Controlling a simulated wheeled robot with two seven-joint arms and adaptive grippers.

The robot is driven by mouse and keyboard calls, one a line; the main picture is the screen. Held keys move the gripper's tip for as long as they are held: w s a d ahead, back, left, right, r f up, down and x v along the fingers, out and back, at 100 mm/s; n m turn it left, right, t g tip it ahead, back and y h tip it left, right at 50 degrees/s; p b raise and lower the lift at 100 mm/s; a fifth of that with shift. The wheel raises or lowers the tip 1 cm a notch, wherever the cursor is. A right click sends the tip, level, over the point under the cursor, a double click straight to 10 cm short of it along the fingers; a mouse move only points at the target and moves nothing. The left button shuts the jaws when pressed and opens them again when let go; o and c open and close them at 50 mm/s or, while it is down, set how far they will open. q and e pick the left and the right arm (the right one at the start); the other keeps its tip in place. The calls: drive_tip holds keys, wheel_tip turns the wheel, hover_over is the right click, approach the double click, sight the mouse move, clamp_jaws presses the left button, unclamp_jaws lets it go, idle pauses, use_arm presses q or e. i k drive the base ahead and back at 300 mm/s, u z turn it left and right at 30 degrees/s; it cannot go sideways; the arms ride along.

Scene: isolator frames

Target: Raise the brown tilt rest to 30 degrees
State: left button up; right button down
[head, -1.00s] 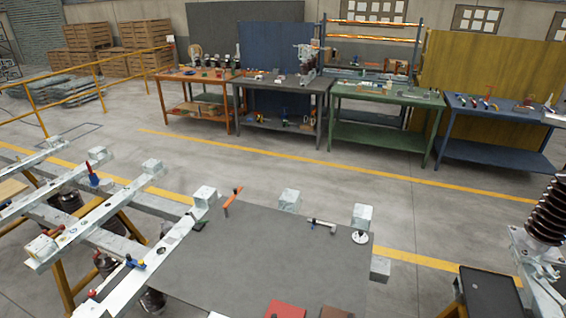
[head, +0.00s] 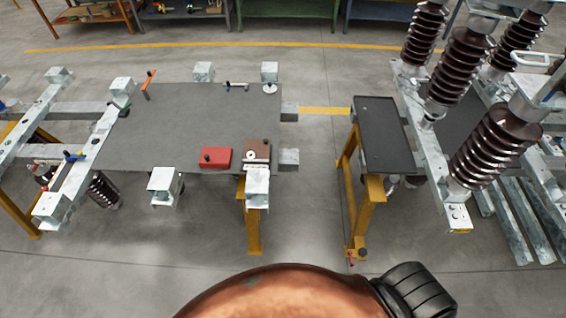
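The brown tilt rest (head: 257,152) is a small brown block at the near right edge of the grey mat-topped table (head: 190,120). A white round dial shows on its near part, with a pale strip along its front and a small dark knob on top. It looks low and about flat; I cannot read its angle. Neither of my grippers is in the head view.
An orange-handled tool (head: 149,84), a small lever clamp (head: 236,86) and a white round foot (head: 269,88) are along the table's far side. A narrow stand with a black tray (head: 383,135) is to the right, across a floor gap. Brown ribbed insulators (head: 495,147) stand beyond it.

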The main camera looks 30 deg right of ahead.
sight(261, 147)
drive_tip(key=u, duration=0.65)
drive_tip(key=k, duration=0.15)
drive_tip(key=z, duration=1.75)
drive_tip(key=i, duration=1.45)
drive_tip(key=u, duration=0.75)
